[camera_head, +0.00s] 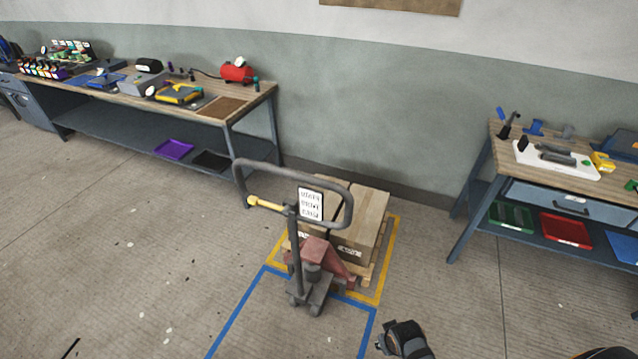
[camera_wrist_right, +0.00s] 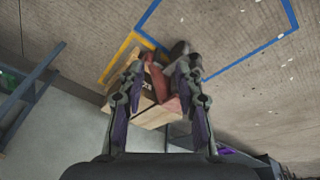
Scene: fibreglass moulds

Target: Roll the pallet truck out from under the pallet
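The pallet truck (camera_head: 315,251) has a red body, dark wheels and an upright grey loop handle (camera_head: 346,212) with a yellow lever and a white sign. Its front end reaches in under the wooden pallet (camera_head: 368,270); the forks are hidden. Cardboard boxes (camera_head: 366,217) sit on the pallet. My right gripper (camera_head: 403,335) is at the bottom, right of the truck and apart from it. In the right wrist view its two fingers (camera_wrist_right: 160,70) are spread, with the red truck body (camera_wrist_right: 157,78) and boxes beyond, nothing held. My left gripper is not in view.
A yellow floor outline (camera_head: 392,250) surrounds the pallet; a blue outline (camera_head: 238,313) lies in front, with the truck's wheels near its far edge. A workbench (camera_head: 228,118) stands at the left, another (camera_head: 480,190) at the right. The floor in front is clear.

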